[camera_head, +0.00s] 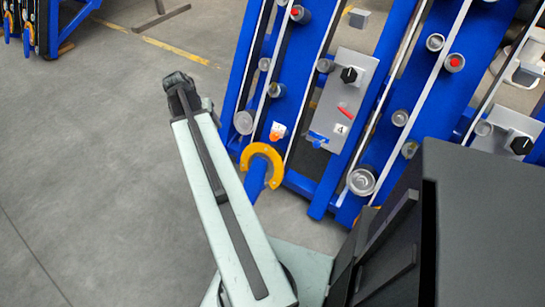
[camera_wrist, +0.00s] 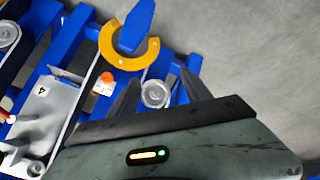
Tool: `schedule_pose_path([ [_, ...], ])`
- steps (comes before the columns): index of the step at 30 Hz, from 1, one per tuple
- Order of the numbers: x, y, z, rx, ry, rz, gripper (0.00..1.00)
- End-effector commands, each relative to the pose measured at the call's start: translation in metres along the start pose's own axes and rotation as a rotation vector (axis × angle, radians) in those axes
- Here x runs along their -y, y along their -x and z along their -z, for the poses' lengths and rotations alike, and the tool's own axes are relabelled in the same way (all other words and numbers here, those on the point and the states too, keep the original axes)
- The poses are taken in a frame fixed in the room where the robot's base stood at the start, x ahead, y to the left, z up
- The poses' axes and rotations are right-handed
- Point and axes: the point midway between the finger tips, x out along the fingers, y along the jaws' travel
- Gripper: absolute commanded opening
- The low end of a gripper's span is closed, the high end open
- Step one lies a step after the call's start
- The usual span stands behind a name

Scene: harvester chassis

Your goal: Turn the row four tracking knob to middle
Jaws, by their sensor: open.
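The row four panel (camera_head: 325,100) is a light grey plate marked "4" between blue rails in the head view. Its black tracking knob (camera_head: 348,74) sits near the panel's top, above a red pointer (camera_head: 345,111).
A yellow ring guard (camera_head: 262,158) on a blue bar stands just right of my arm. Another grey panel with a black knob (camera_head: 521,145) is at the far right. Several rollers line the blue rails. Open grey floor (camera_head: 90,170) lies at the left.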

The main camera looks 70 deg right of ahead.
Motion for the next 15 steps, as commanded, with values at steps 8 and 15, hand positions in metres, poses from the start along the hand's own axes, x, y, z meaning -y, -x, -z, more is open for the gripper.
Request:
schedule_pose_path([
  [8,-0.163,-0.146,0.040,-0.029,-0.388,-0.145,0.57],
  [15,-0.189,-0.153,0.043,-0.036,-0.439,-0.168,0.57],
])
